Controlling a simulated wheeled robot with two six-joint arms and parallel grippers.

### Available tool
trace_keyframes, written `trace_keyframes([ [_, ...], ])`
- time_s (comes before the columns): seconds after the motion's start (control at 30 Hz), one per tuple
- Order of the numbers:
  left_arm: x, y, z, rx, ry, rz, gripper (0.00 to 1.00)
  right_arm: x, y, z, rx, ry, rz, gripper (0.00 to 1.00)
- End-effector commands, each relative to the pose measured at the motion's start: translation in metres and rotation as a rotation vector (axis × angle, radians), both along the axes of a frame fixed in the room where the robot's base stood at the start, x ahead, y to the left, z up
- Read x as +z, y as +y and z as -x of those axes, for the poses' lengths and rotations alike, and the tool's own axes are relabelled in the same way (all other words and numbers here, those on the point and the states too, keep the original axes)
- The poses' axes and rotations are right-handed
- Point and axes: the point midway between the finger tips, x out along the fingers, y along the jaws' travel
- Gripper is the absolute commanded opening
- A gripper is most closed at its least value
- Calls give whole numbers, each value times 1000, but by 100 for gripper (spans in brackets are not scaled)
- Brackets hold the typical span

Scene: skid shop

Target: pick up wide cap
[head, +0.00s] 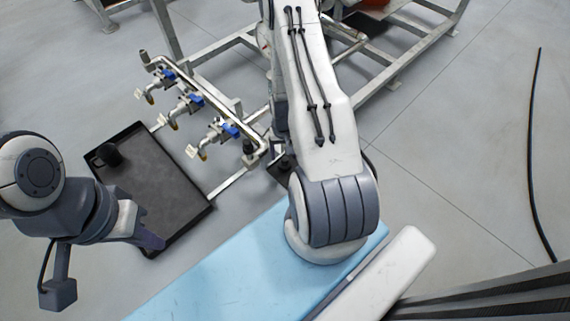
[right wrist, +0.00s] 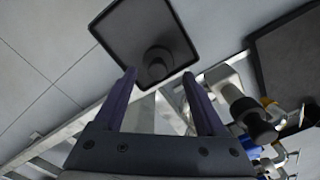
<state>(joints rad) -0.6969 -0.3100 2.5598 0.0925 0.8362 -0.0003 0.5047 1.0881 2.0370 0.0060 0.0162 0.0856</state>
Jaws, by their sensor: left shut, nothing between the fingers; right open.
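A dark round cap-like piece (right wrist: 157,62) stands on a small dark square tray (right wrist: 125,25) in the right wrist view. My right gripper (right wrist: 159,76) is open, with its two fingers on either side of the view of this piece; contact is not visible. In the head view my right arm hides the right gripper and most of the small tray (head: 279,168). Another dark cap-like piece (head: 110,153) stands in the far left corner of a large black tray (head: 165,190). I cannot tell which is the wide cap. My left gripper (head: 152,241) is shut and empty near that tray's front edge.
A pipe manifold with several blue-handled valves (head: 188,103) stands between the large tray and my right arm, on a grey metal frame (head: 395,65). A light blue surface (head: 220,270) lies in front. A black cable (head: 533,150) lies on open floor at the right.

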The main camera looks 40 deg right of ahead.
Motion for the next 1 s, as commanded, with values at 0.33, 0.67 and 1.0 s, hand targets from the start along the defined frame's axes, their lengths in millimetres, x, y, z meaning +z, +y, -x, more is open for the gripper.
trace_keyframes([
  [0.33, -34, 0, 0, 0, 0, 0, 0, -45, -2, 2, 1, 0, 0, 74],
  [0.67, -37, 0, 0, 0, 0, 0, 0, -51, -2, 2, 1, 0, 0, 74],
  [1.0, -37, 0, 0, 0, 0, 0, 0, -51, -2, 2, 1, 0, 0, 7],
])
